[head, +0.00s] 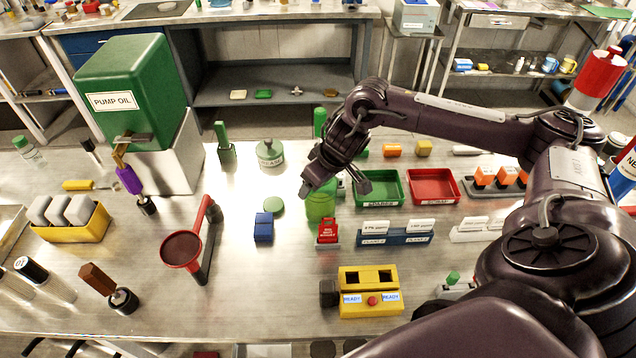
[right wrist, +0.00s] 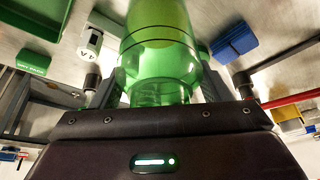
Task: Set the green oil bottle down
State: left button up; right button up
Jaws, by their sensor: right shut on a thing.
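The green oil bottle (head: 320,206) is translucent green and stands about upright near the middle of the steel bench. My right gripper (head: 338,188) is shut on it, coming in from the right. In the right wrist view the bottle (right wrist: 160,60) sits between the two fingers of my right gripper (right wrist: 160,88). I cannot tell whether its base touches the bench. My left gripper is not in view.
A red tagged block (head: 327,231) stands just in front. Green (head: 379,200) and red (head: 434,198) trays are to the right. A red funnel (head: 182,249) stands further left. Bare bench lies between funnel and blue block.

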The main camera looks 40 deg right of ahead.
jog(key=shift+f, duration=0.6)
jog(key=shift+f, duration=0.15)
jog(key=o, duration=1.3)
